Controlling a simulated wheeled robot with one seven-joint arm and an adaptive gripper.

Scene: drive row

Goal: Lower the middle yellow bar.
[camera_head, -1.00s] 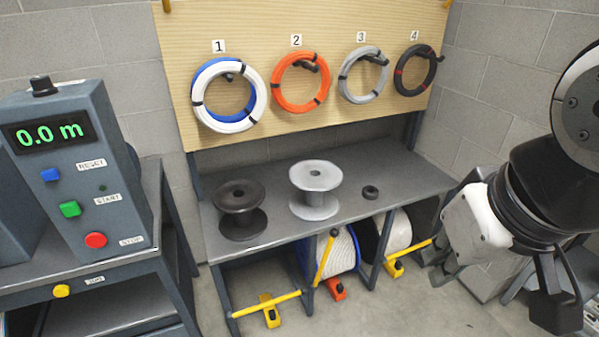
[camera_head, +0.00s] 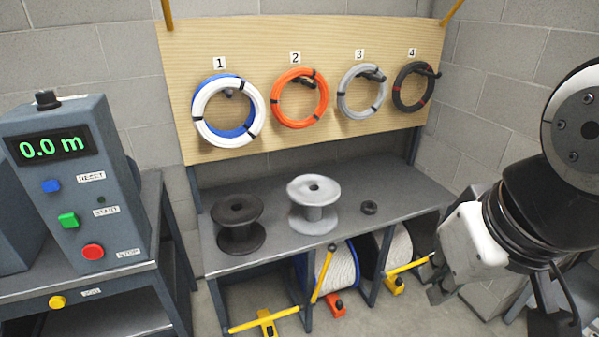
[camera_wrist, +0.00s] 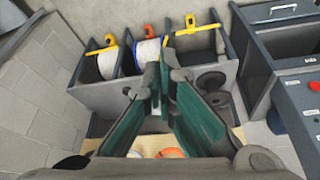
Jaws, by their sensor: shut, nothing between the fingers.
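Three yellow bars are at the front of the bays under the bench. The middle yellow bar (camera_head: 323,275) stands steeply tilted, dark knob up, from an orange base (camera_head: 336,305), in front of a white reel. It also shows in the wrist view (camera_wrist: 135,28) at the top. The left bar (camera_head: 250,324) lies level across its bay. The right bar (camera_head: 408,266) slants only slightly. My gripper (camera_wrist: 163,82) is shut and empty in the wrist view, apart from all bars. In the head view my arm is at the right, and the fingertips are hard to make out.
The grey bench (camera_head: 265,190) holds a black spool (camera_head: 238,222), a grey spool (camera_head: 314,203) and a small black ring (camera_head: 369,207). Coils hang on the wooden board (camera_head: 335,50). A control box (camera_head: 75,180) reading 0.0 m stands left. Floor before the bays looks clear.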

